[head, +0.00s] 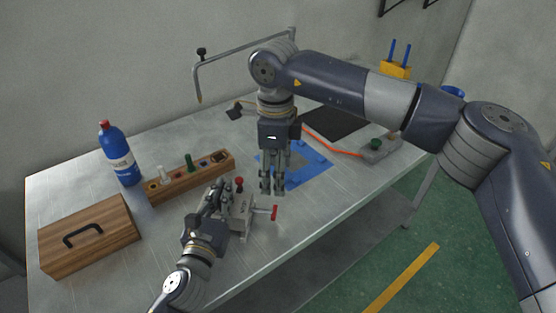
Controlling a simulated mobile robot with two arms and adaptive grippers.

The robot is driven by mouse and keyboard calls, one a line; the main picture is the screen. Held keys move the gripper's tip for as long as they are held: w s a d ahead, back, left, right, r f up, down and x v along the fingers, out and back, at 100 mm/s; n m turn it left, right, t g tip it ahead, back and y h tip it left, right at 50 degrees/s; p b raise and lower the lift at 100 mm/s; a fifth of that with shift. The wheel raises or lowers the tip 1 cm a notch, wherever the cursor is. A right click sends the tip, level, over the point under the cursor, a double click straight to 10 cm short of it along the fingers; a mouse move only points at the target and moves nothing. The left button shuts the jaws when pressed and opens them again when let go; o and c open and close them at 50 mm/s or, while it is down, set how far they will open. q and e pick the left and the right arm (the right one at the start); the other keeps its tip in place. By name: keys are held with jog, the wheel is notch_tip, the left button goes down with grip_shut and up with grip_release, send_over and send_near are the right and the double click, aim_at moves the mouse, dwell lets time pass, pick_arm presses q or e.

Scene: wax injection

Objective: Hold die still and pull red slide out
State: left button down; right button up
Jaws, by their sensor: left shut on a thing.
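The grey metal die (241,218) stands near the front edge of the table. A red slide (274,212) with a flat red end sticks out of its right side. A red knob (239,182) rises from its top. My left gripper (222,195) comes from the lower left and is shut on the die; its fingers hide part of the die's left side. My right gripper (272,188) points down just behind and above the red slide, apart from it. Its two fingers look close together, and the gap between them is hard to make out.
A blue bottle (121,155), a wooden block with pegs (184,184) and a wooden box with a handle (91,240) stand at the left. A blue mat (312,168) lies behind my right gripper. A grey device with an orange hose (378,148) is at the right.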

pick_arm(q)
jog(key=c, duration=1.7)
grip_release()
jog(key=shift+a, duration=0.1)
jog(key=shift+o, duration=0.2)
jog(key=shift+s, duration=0.1)
